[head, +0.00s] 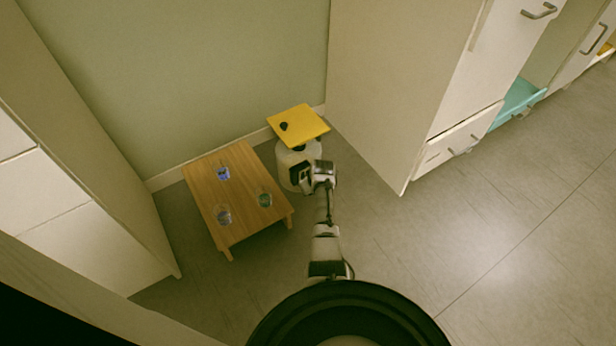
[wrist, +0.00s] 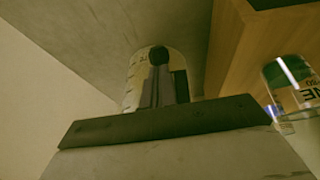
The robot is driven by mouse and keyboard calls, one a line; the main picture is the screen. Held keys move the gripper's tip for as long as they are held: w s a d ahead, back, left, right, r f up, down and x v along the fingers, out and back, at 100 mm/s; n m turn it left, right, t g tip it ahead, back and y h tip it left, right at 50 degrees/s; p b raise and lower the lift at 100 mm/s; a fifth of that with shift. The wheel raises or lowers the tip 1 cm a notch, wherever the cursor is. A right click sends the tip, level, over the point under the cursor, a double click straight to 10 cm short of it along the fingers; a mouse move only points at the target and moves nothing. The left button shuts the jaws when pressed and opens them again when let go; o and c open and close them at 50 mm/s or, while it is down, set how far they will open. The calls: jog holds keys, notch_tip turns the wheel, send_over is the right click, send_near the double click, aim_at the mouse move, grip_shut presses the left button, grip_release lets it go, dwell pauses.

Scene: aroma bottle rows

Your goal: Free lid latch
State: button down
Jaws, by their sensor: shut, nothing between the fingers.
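A white round container (head: 286,163) stands on the floor beside the low table. A flat yellow square panel (head: 309,124) with a dark knob (head: 284,126) shows at its top. A dark block on the container's side (head: 299,172) may be the latch; its details are too small to tell. My gripper (head: 306,178) is at the container's right front side, close to this dark block. In the wrist view my shut, empty fingers (wrist: 159,58) point at the container (wrist: 133,78). Whether they touch it, I cannot tell.
A low wooden table (head: 235,187) stands just left of the container, with three small bottles, one of them green-capped (wrist: 273,75) in the wrist view. Cabinets (head: 395,90) stand at the right and the left. The floor (head: 440,240) at the front right is clear.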

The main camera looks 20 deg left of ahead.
jog(key=shift+r+p, duration=0.75)
jog(key=shift+r, duration=0.15)
jog(key=s+d+r+p, duration=0.6)
jog(key=r+p, duration=0.3)
jog(key=p, duration=0.5)
jog(key=shift+s+d+p, duration=0.3)
jog(key=shift+s+p, duration=0.05)
jog(key=shift+s, duration=0.45)
